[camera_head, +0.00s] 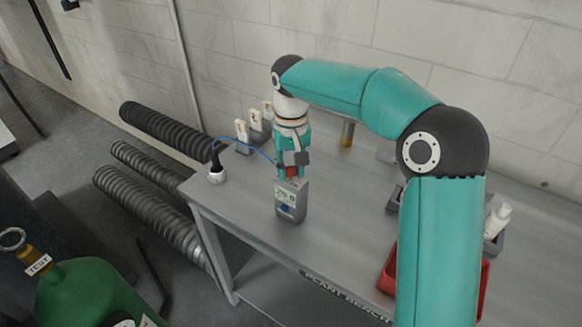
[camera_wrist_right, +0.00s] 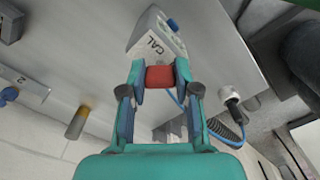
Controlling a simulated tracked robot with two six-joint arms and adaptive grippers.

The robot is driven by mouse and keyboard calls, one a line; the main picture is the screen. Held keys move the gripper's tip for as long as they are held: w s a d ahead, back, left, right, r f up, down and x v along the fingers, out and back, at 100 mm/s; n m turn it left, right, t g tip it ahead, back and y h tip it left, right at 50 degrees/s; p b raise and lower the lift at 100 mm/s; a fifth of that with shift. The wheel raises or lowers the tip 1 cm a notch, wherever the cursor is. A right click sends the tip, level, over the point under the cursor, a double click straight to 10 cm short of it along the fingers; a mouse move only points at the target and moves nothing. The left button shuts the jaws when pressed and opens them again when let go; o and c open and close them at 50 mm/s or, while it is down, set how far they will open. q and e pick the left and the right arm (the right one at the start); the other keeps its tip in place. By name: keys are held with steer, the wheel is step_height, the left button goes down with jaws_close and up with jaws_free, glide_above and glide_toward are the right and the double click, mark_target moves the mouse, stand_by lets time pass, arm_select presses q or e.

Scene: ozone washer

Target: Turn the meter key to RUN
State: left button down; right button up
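The meter (camera_head: 291,203) is a small grey box standing on the bench, with a greenish display and a blue part on its front. In the right wrist view the meter (camera_wrist_right: 148,28) shows the mark CAL beside a red key (camera_wrist_right: 160,77). My right gripper (camera_head: 290,172) is at the top of the meter. In the right wrist view its fingertips (camera_wrist_right: 160,72) lie on both sides of the red key and appear shut on it. The gripper partly hides the key in the head view. A RUN mark cannot be made out. My left gripper is not in view.
A white and black plug (camera_head: 216,174) with a blue cable stands left of the meter. Several small cream-topped items (camera_head: 242,130) stand behind. A red tray (camera_head: 388,272) and a white bottle (camera_head: 497,220) are to the right.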

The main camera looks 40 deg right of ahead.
mark_target(291, 168)
jaws_close()
steer(key=shift+m, duration=0.5)
steer(key=o, duration=0.6)
jaws_free()
steer(key=shift+o, duration=0.2)
step_height(291, 168, up, 12)
